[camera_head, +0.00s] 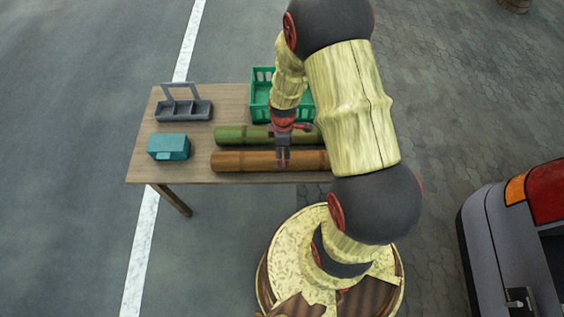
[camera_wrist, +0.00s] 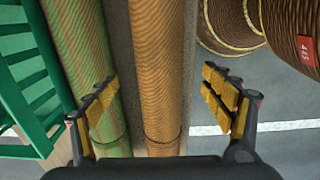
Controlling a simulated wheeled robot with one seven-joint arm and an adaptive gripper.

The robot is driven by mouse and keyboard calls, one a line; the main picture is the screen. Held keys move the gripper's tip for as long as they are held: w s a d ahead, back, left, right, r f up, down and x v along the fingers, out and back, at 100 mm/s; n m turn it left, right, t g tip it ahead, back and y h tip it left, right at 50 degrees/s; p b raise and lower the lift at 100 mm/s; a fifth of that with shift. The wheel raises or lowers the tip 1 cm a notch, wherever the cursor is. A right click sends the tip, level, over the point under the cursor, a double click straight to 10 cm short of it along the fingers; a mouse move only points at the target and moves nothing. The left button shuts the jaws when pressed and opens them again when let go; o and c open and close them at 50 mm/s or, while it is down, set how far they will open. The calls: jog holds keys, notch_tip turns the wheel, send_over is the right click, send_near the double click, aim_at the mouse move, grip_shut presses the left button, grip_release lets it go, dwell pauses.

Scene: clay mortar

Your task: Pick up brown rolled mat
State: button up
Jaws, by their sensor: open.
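The brown rolled mat (camera_head: 245,161) lies along the front edge of a wooden table in the head view. In the wrist view the brown mat (camera_wrist: 157,75) runs lengthwise between my fingers. My gripper (camera_wrist: 165,105) is open, with a yellow-padded finger on each side of the mat and nothing held. The left finger overlaps a green rolled mat (camera_wrist: 80,50) in the picture. In the head view my gripper (camera_head: 283,160) is over the brown mat, and my arm hides the mat's right end. I cannot tell the exact height of the fingertips above it.
The green rolled mat (camera_head: 235,135) lies parallel, just behind the brown one. A green crate (camera_head: 262,92) stands at the back right. A grey caddy (camera_head: 184,109) and a teal box (camera_head: 168,146) are on the left. A vehicle (camera_head: 520,240) stands at right.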

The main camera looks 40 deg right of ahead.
notch_tip(320, 180, down, 7)
jog(key=b, duration=0.3)
jog(key=shift+f, duration=0.15)
jog(key=shift+w, duration=0.1)
jog(key=shift+c, duration=0.4)
jog(key=c, duration=1.7)
jog(key=shift+r, duration=0.2)
